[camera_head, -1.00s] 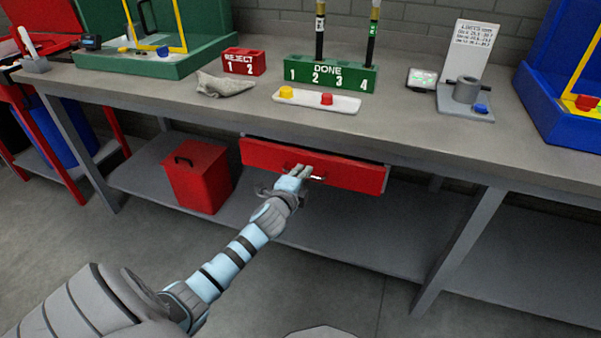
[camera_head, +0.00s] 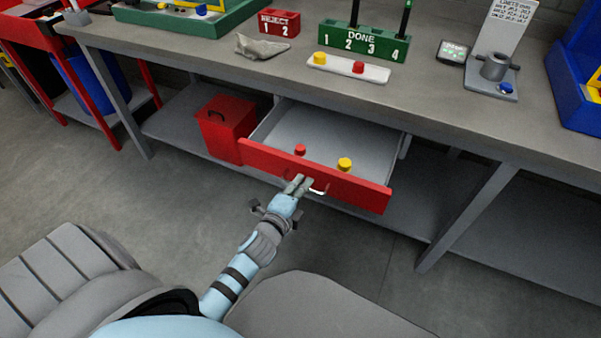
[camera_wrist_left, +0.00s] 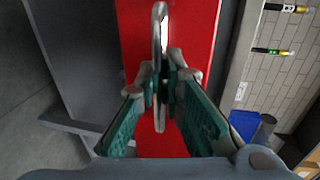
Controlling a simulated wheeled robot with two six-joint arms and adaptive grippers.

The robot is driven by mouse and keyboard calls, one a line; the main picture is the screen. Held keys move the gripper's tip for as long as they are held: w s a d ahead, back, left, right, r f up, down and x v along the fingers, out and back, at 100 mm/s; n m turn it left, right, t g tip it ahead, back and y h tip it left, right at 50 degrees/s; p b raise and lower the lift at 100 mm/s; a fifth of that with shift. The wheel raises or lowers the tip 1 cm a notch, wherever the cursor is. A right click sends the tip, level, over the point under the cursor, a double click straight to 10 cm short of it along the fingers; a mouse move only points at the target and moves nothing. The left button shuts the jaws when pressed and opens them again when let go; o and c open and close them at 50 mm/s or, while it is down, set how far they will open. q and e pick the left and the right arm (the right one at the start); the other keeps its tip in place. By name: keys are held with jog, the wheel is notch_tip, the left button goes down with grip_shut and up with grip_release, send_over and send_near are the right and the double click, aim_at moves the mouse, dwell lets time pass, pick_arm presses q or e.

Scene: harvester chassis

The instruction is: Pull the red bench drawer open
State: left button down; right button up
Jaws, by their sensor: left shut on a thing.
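The red bench drawer (camera_head: 340,185) stands well out from under the grey bench, and its pale inside shows. A red cap (camera_head: 300,149) and a yellow cap (camera_head: 344,164) lie in it near the front panel. My left gripper (camera_head: 298,184) is shut on the metal drawer handle (camera_head: 319,188) at the front panel. In the left wrist view the fingers (camera_wrist_left: 164,85) close around the handle (camera_wrist_left: 160,35), with the red front panel (camera_wrist_left: 190,30) behind. My right gripper is not in view.
The grey bench top (camera_head: 200,48) carries a green DONE rack (camera_head: 362,42), a red REJECT rack (camera_head: 279,22), a white tray (camera_head: 348,68) and a grey cloth (camera_head: 262,46). A red bin (camera_head: 226,128) stands on the lower shelf, left of the drawer. A bench leg (camera_head: 465,215) is to the right.

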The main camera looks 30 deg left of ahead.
pick_arm(q)
jog(key=shift+v, duration=0.85)
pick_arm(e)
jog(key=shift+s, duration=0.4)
pick_arm(q)
jog(key=shift+f, duration=0.15)
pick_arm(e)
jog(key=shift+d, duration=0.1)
pick_arm(q)
jog(key=c, duration=1.7)
grip_release()
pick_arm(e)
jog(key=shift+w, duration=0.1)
pick_arm(q)
jog(key=v, duration=1.2)
